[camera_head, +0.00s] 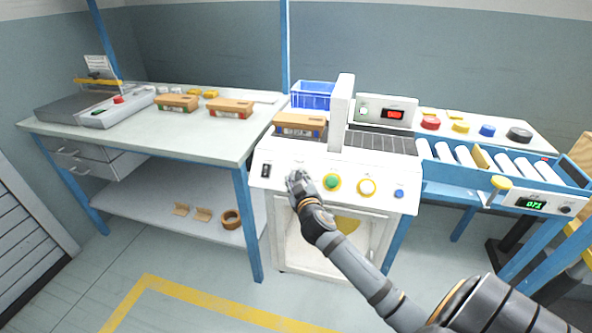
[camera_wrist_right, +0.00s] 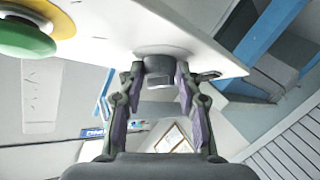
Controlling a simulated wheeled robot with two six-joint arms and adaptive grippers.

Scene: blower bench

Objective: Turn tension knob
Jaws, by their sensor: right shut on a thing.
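The tension knob (camera_wrist_right: 158,62) is a grey round knob on the white front panel (camera_head: 384,203). In the right wrist view it sits between the fingertips of my right gripper (camera_wrist_right: 160,74), which is shut on it. In the head view my right gripper (camera_head: 297,180) is at the panel, between the black rocker switch and the green button (camera_head: 332,182), and hides the knob. The green button with its yellow ring also shows at the upper left of the right wrist view (camera_wrist_right: 22,36). My left gripper is not in view.
The panel also carries a black switch (camera_head: 266,170), a white dial with a yellow ring (camera_head: 366,187) and a blue button (camera_head: 399,193). A brown box (camera_head: 300,125) lies on the machine beside a white upright (camera_head: 341,110). A roller conveyor (camera_head: 463,157) runs right.

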